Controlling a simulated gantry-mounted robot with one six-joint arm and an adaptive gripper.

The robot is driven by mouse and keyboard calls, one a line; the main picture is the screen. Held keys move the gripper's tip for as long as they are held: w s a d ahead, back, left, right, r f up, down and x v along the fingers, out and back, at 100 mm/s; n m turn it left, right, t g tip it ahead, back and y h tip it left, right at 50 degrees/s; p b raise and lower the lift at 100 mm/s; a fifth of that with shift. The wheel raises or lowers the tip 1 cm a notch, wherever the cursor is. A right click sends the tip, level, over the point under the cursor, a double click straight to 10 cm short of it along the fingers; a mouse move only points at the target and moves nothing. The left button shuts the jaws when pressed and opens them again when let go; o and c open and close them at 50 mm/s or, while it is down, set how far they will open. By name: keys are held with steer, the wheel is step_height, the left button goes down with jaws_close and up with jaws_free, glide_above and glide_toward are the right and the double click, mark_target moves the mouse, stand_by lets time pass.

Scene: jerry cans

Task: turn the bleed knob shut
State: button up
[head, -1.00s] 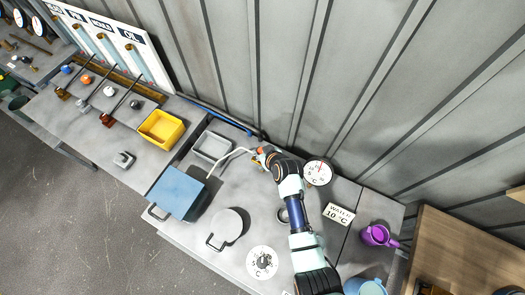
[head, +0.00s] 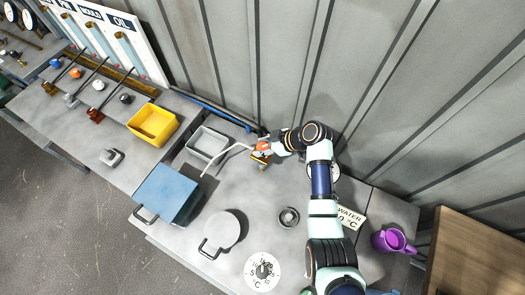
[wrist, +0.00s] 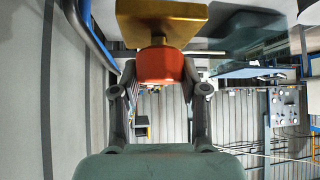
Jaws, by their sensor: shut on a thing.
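The orange-red bleed knob (wrist: 160,66) sits on a brass valve body (wrist: 160,22) in the wrist view. My gripper (wrist: 160,80) is shut on the knob, one finger on each side. In the head view the knob (head: 262,147) shows at the back of the bench, above the brass body (head: 260,161). My gripper (head: 275,145) reaches it from the right. A pale bent pipe (head: 228,158) runs left from the valve. The far side of the knob and the exact finger contact are hidden.
A dial (head: 262,271) lies in front. A purple jug (head: 392,241) is at right. The ribbed wall (head: 250,60) is close behind.

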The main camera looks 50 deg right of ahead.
steer(key=n+g+y+b, duration=0.1)
steer(key=b, duration=0.1)
steer(key=n+y+b, duration=0.1)
steer(key=n+b, duration=0.1)
steer(key=b, duration=0.1)
steer(key=n+g+y+b, duration=0.1)
steer(key=n+b, duration=0.1)
steer(key=shift+f+g+b, duration=0.3)
steer(key=shift+f+b, duration=0.05)
steer(key=n+g+y+b, duration=0.1)
steer(key=n+b, duration=0.1)
steer(key=b, duration=0.1)
steer(key=shift+r, duration=0.3)
steer(key=o, duration=1.1)
steer(key=shift+o, duration=0.2)
